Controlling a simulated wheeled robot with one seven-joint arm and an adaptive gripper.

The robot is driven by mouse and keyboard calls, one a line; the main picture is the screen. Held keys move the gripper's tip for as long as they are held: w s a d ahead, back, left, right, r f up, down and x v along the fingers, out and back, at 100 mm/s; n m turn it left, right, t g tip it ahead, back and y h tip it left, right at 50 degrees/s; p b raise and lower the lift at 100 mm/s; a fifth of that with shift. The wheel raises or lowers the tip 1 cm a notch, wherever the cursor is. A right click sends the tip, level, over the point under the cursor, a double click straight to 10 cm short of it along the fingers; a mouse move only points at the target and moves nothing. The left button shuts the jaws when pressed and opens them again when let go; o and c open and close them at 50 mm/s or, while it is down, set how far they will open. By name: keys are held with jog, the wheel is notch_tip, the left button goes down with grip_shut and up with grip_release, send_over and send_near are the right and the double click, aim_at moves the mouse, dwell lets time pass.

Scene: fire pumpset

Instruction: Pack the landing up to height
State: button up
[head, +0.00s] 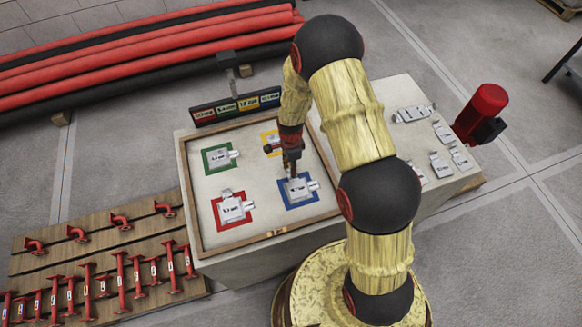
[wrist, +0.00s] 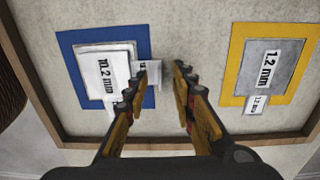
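A wooden-rimmed tray (head: 190,205) holds four coloured squares with shim plates on them. The blue square (head: 314,201) bears grey shims (head: 297,189); in the wrist view the top one (wrist: 103,72) reads about 10.2 mm. The yellow square (wrist: 236,72) bears a grey shim (wrist: 264,69), reading perhaps 1.2 or 7.2 mm. The green square (head: 207,165) and red square (head: 218,217) also bear shims. My gripper (wrist: 160,73) is open above the tray, by the blue square. Its left finger partly covers the tab of the blue square's shims.
A sign board (head: 236,107) with coloured labels stands behind the tray. Several loose shims (head: 443,131) lie on the grey block's right part, beside a red cylinder (head: 487,103). Red and black pipes (head: 150,40) lie at the back. A pallet (head: 95,255) of red fittings stands left.

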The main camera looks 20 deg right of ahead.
jog(key=shift+r, duration=0.1)
notch_tip(320, 180, up, 12)
jog(key=shift+w, duration=0.15)
dwell(0.3)
dwell(0.5)
